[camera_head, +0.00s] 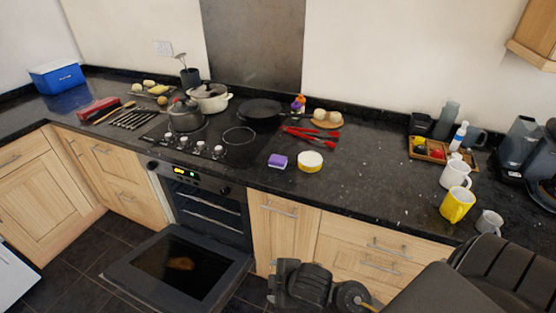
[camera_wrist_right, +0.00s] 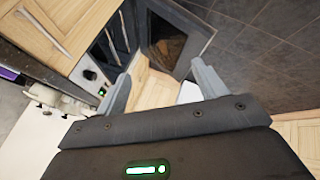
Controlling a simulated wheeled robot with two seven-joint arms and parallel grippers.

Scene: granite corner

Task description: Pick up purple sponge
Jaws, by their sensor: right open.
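The purple sponge (camera_head: 277,160) lies on the dark granite counter, near the front edge, between the hob and a round white and yellow tin (camera_head: 310,161). A purple patch at the left edge of the right wrist view (camera_wrist_right: 8,74) looks like the sponge, mostly cut off. My right gripper (camera_wrist_right: 162,82) has its two grey fingers spread apart with nothing between them. It is apart from the sponge, in front of the cabinets. My right arm comes in from the lower right in the head view. My left gripper does not show.
The oven door (camera_head: 180,266) hangs open in front of the cabinets. Red tongs (camera_head: 318,136) lie behind the tin. A black pan (camera_head: 259,110) and pots stand on the hob. A yellow mug (camera_head: 457,205) and other cups stand at the right.

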